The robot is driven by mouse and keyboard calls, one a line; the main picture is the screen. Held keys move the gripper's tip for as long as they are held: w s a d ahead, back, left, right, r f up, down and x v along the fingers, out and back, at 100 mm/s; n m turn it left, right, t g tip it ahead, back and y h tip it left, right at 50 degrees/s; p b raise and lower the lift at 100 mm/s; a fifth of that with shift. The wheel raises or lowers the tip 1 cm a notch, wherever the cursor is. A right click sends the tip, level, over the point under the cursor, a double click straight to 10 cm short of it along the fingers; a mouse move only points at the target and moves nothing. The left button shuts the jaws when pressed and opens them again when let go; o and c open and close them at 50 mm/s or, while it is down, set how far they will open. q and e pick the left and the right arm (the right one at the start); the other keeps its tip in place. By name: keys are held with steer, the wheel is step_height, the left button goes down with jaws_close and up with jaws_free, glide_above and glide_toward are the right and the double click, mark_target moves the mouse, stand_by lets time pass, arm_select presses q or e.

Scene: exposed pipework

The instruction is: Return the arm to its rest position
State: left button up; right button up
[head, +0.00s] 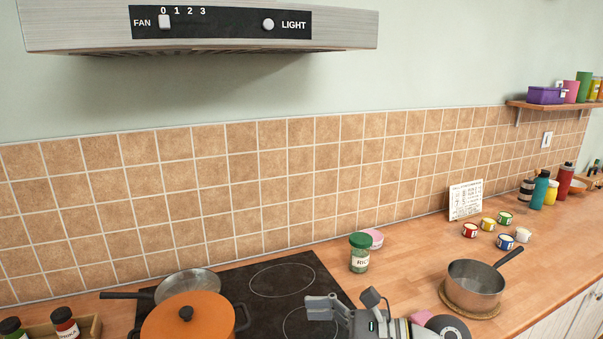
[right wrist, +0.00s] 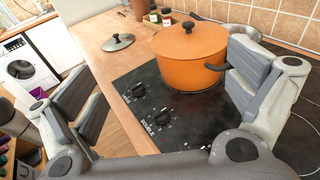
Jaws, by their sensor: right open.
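My right gripper (head: 345,308) shows at the bottom of the head view, above the front right part of the black hob (head: 262,265). In the right wrist view its two fingers (right wrist: 165,95) are spread wide apart with nothing between them. The orange lidded pot (right wrist: 188,62) stands on the hob beyond the fingers, and its side handle is close to the right finger in the picture. I cannot tell if they touch. The pot also shows at the lower left of the head view (head: 186,318). My left gripper is in neither view.
A green-capped jar (head: 360,253) stands right of the hob. A saucepan (head: 475,284) sits on a round mat at the right. A range hood (head: 200,28) hangs above. Hob knobs (right wrist: 158,120) face the wrist camera.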

step_height(320, 180, up, 6)
steer(key=m+t+y, duration=0.3)
steer(key=m+t, duration=0.2)
steer(key=m, duration=0.3)
steer(key=w+d+m+t+h, duration=0.4)
steer(key=d+m+t+h, duration=0.55)
steer(key=m, duration=0.75)
steer(key=s+d+f+m+g+h, duration=0.1)
steer(key=s+d+f+m+h, duration=0.1)
steer(key=d+f+m+h, duration=0.45)
steer(key=s+d+f+m+g+h, duration=0.2)
steer(key=d+f+m+h, duration=0.1)
steer(key=f+m, duration=0.65)
steer(key=s+f+m+g, duration=0.5)
steer(key=s+f+g, duration=0.15)
steer(key=s, duration=0.55)
steer(key=s+f+m+g, duration=0.45)
steer(key=s+f, duration=0.35)
steer(key=s, duration=0.3)
step_height(320, 180, down, 24)
steer(key=g, duration=0.1)
steer(key=s+d+f, duration=0.2)
steer(key=s+f, duration=0.6)
steer(key=f, duration=0.1)
steer(key=s+d+f+g, duration=0.1)
steer(key=s+f, duration=0.8)
steer(key=shift+d+f+n, duration=0.15)
steer(key=shift+d+n, duration=0.2)
steer(key=shift+n, duration=0.1)
